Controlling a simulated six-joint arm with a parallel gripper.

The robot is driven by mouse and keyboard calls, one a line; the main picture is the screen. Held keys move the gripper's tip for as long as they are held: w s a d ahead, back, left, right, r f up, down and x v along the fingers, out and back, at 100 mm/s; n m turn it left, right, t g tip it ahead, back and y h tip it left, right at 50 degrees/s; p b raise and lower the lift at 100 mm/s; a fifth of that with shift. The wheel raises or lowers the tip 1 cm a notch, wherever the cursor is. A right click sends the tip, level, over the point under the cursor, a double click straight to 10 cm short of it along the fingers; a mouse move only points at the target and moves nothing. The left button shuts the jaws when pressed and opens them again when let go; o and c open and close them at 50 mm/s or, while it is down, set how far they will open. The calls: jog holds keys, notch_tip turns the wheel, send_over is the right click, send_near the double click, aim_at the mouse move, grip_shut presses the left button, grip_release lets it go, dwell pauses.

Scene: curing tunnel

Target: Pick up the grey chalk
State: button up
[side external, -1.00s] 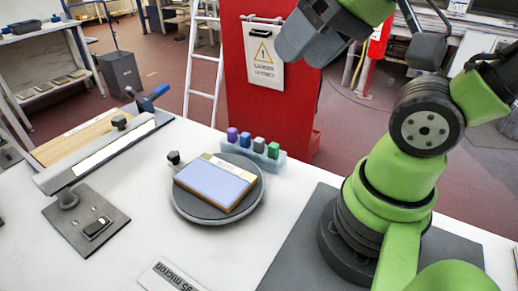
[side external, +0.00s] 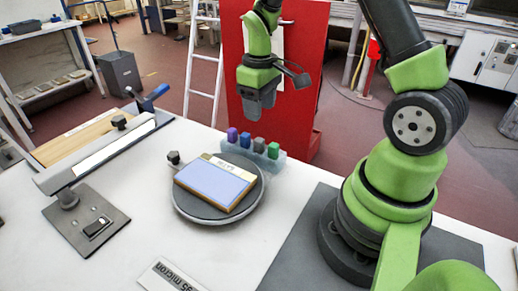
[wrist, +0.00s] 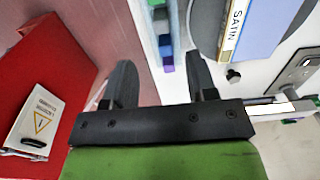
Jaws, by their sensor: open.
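The grey chalk (side external: 259,144) stands upright in a pale translucent holder (side external: 279,166), between the blue chalk (side external: 245,139) and the green chalk (side external: 273,150). A purple chalk (side external: 232,134) is at the left end. My gripper (side external: 258,108) hangs above and apart from the row, with nothing held. In the wrist view my two fingers are spread wide (wrist: 159,58), and the chalk row shows in the gap and above it.
A round turntable (side external: 190,213) bearing a blue-topped block stands just in front of the holder. A red cabinet (side external: 307,70) rises behind the table.

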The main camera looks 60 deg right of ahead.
aim_at(259, 139)
notch_tip(259, 139, down, 10)
jog(key=shift+a+r, duration=0.1)
jog(key=shift+r, duration=0.15)
grip_shut()
dwell(0.3)
